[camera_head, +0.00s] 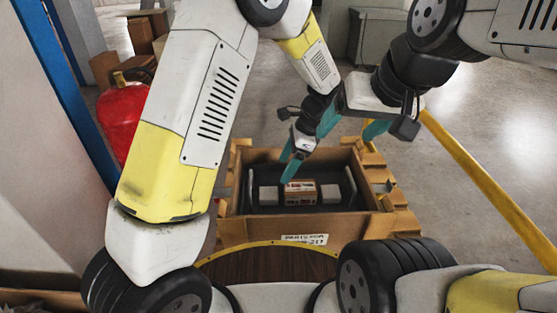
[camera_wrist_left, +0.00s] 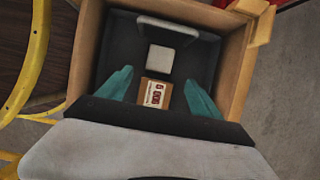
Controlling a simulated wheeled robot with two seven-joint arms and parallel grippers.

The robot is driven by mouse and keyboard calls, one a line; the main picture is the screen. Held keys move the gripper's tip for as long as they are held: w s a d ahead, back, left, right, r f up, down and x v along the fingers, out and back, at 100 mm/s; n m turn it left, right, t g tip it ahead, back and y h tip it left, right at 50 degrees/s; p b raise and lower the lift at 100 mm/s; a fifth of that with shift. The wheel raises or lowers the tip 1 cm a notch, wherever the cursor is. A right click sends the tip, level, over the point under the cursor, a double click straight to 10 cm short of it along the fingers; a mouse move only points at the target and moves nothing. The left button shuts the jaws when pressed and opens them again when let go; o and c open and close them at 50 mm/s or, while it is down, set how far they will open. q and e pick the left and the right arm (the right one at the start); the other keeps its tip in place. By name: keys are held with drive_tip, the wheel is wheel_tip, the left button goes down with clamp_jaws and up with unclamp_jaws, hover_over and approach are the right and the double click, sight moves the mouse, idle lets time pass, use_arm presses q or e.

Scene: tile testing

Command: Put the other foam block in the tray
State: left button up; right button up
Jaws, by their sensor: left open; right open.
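Two pale foam blocks, one on the left (camera_head: 268,195) and one on the right (camera_head: 330,194), sit in the dark tray (camera_head: 262,211), either side of a small labelled carton (camera_head: 300,193). The wrist view shows one foam block (camera_wrist_left: 160,62) and the carton (camera_wrist_left: 156,93) in the tray (camera_wrist_left: 115,58); the other block is hidden. My left gripper (camera_head: 290,166) is open above the tray, its teal fingers (camera_wrist_left: 158,90) appearing either side of the carton. I cannot tell their exact height. My right gripper (camera_head: 351,127) is open and empty over the crate's far right side.
The tray lies inside a wooden crate (camera_head: 260,232), whose walls surround it. A yellow-rimmed round brown surface (camera_head: 270,265) lies in front. The floor at right is mostly clear beyond a yellow rail (camera_head: 490,190).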

use_arm(q)
drive_tip(key=s+a+r+n+t+h, duration=0.1)
drive_tip(key=s+a+r+n+h, duration=0.1)
drive_tip(key=a+r+n, duration=0.4)
drive_tip(key=s+a+r+n+h, duration=0.2)
drive_tip(key=s+a+r, duration=0.15)
drive_tip(key=r, duration=0.55)
drive_tip(key=s+a+r+n+t+h, duration=0.1)
drive_tip(key=s+a+r+n+t, duration=0.1)
drive_tip(key=s, duration=0.4)
drive_tip(key=s+a+r+n+t+h, duration=0.1)
drive_tip(key=s+a+r+n+t, duration=0.2)
drive_tip(key=s+a+r+n, duration=0.2)
drive_tip(key=shift+s+a+r+n+h, duration=0.3)
drive_tip(key=shift+s+a+n, duration=0.15)
drive_tip(key=shift+a+n, duration=0.7)
drive_tip(key=shift+d, duration=0.1)
